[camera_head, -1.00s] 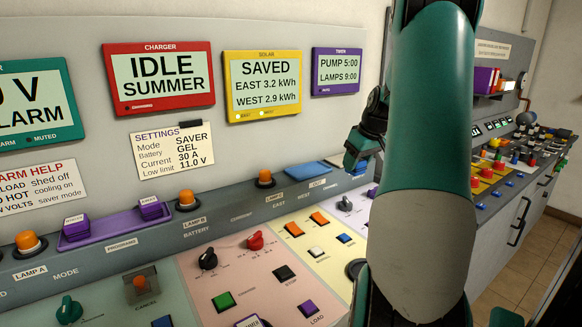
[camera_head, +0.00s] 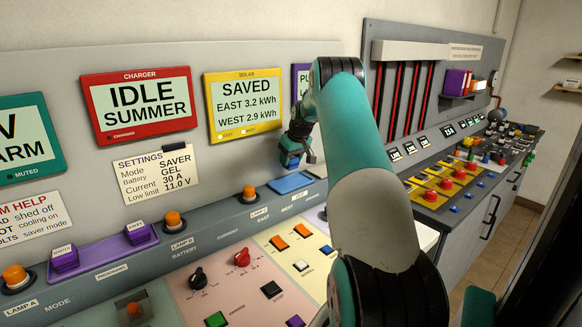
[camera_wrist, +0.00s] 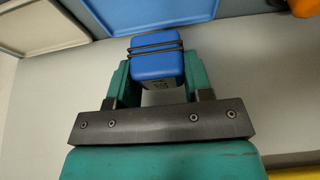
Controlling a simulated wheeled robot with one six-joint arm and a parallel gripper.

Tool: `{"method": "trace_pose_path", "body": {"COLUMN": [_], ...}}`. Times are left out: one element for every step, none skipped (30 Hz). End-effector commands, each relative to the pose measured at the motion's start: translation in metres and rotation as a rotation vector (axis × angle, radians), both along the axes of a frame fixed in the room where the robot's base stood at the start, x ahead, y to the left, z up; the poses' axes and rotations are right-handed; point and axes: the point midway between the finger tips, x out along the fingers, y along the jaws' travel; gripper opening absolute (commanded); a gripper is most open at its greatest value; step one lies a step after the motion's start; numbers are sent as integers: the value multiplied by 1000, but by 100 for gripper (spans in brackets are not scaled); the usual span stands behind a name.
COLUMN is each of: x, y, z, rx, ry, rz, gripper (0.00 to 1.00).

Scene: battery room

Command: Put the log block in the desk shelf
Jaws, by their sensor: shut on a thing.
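My gripper (camera_head: 296,152) hangs in front of the instrument wall, near the solar screen, and shows over the blue tray (camera_head: 291,183) marked OUT. In the wrist view the teal fingers are shut on a blue block (camera_wrist: 156,62) with dark bands around it, likely the log block. A pale label shows on its near end. The block is small and partly hidden in the head view. A small shelf (camera_head: 455,97) with purple, red and orange items sits on the grey panel of the right-hand console, well right of my gripper. I cannot tell for sure that it is the desk shelf.
The sloped control desk (camera_head: 265,262) carries knobs and buttons. Orange lamps and two purple blocks (camera_head: 138,233) line its back ledge. A charger screen (camera_head: 139,105) and a solar screen (camera_head: 243,106) hang behind. A wooden wall shelf (camera_head: 567,90) is at far right. My arm hides part of the desk.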

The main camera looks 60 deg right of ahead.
Motion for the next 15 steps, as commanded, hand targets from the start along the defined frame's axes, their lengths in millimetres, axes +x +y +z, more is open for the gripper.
{"method": "trace_pose_path", "body": {"x": [-2, -2, -2, -2, -2, -2, -2, -2, -2, -2, -2, -2, 0, 0, 1], "y": [0, 0, 0, 0, 0, 0, 0, 0, 0, 0, 0, 0, -1, -1, -1], "z": [-6, -9, -13, -15, -18, -21, -24, -28, -34, -39, -44, -50, -49, -51, -54], "rx": [4, 3, 1, 1, 1, 1, 1, 3, 3, 3, 4, 3, 1, 1, 1], "ry": [3, 2, 2, 2, 2, 2, 2, 2, 3, 3, 3, 2, 2, 2, 1], "rz": [-1, -1, -2, -2, -2, -2, -2, -2, -1, -1, -1, -1, -1, -1, -1], "gripper": [18, 18, 18, 18, 18, 18, 18, 18, 18, 18, 18, 18, 18, 18, 18]}}
